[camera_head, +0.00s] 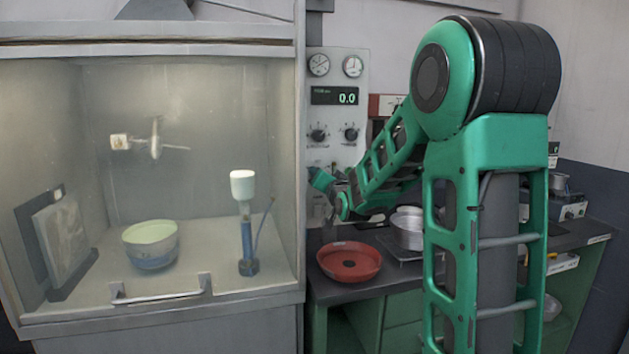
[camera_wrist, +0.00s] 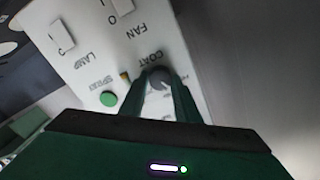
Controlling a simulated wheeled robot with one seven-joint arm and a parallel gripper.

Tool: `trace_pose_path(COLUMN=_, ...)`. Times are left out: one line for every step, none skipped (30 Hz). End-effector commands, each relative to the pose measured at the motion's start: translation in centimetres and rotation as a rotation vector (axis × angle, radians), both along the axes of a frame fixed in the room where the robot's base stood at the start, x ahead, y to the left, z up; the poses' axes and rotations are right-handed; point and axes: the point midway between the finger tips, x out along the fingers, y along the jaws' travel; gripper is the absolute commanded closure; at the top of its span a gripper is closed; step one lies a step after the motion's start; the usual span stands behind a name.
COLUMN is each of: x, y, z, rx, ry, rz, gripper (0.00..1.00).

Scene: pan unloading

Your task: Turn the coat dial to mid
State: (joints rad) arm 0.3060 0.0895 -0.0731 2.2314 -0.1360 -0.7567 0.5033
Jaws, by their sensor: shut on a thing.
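The coat dial (camera_wrist: 159,77) is a round grey knob on a white panel (camera_wrist: 98,48), under the printed word COAT in the wrist view. My gripper (camera_wrist: 160,88) has its two dark green fingers around the dial, one on each side. It is shut on the dial. The small marks around the dial are too blurred to read, so its setting cannot be told. In the head view, my gripper (camera_head: 322,180) is at the lower part of the panel (camera_head: 345,155), and the dial is hidden there.
Near the dial are a green button (camera_wrist: 109,99) and switches marked LAMP and FAN. The panel has two gauges, a display reading 0.0 and two black knobs. A red pan (camera_head: 349,262) and metal pots (camera_head: 407,230) stand on the bench below. A glass-fronted booth (camera_head: 150,200) is at left.

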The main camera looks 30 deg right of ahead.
Motion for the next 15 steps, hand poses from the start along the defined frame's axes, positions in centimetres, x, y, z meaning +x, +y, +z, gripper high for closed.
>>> trace_pose_path(x=0.29, y=0.49, z=0.26, rx=0.043, ry=-0.018, rz=0.01, gripper=0.93)
trace_pose_path(x=0.28, y=0.47, z=0.25, rx=0.068, ry=-0.025, rz=0.01, gripper=0.93)
trace_pose_path(x=0.27, y=0.45, z=0.25, rx=0.102, ry=-0.035, rz=0.01, gripper=0.93)
trace_pose_path(x=0.27, y=0.43, z=0.25, rx=0.126, ry=-0.042, rz=0.01, gripper=0.93)
trace_pose_path(x=0.27, y=0.42, z=0.24, rx=0.15, ry=-0.049, rz=0.01, gripper=0.93)
trace_pose_path(x=0.26, y=0.4, z=0.24, rx=0.181, ry=-0.058, rz=0.009, gripper=0.93)
trace_pose_path(x=0.25, y=0.37, z=0.24, rx=0.204, ry=-0.064, rz=0.009, gripper=0.93)
trace_pose_path(x=0.25, y=0.37, z=0.23, rx=0.225, ry=-0.07, rz=0.009, gripper=0.93)
trace_pose_path(x=0.25, y=0.35, z=0.23, rx=0.251, ry=-0.078, rz=0.009, gripper=0.93)
trace_pose_path(x=0.24, y=0.34, z=0.22, rx=0.271, ry=-0.083, rz=0.009, gripper=0.93)
trace_pose_path(x=0.24, y=0.33, z=0.22, rx=0.29, ry=-0.089, rz=0.009, gripper=0.93)
trace_pose_path(x=0.24, y=0.32, z=0.21, rx=0.312, ry=-0.095, rz=0.009, gripper=0.93)
trace_pose_path(x=0.22, y=0.31, z=0.22, rx=0.327, ry=-0.1, rz=0.009, gripper=0.93)
trace_pose_path(x=0.22, y=0.3, z=0.21, rx=0.342, ry=-0.104, rz=0.009, gripper=0.93)
trace_pose_path(x=0.22, y=0.29, z=0.2, rx=0.359, ry=-0.109, rz=0.009, gripper=0.93)
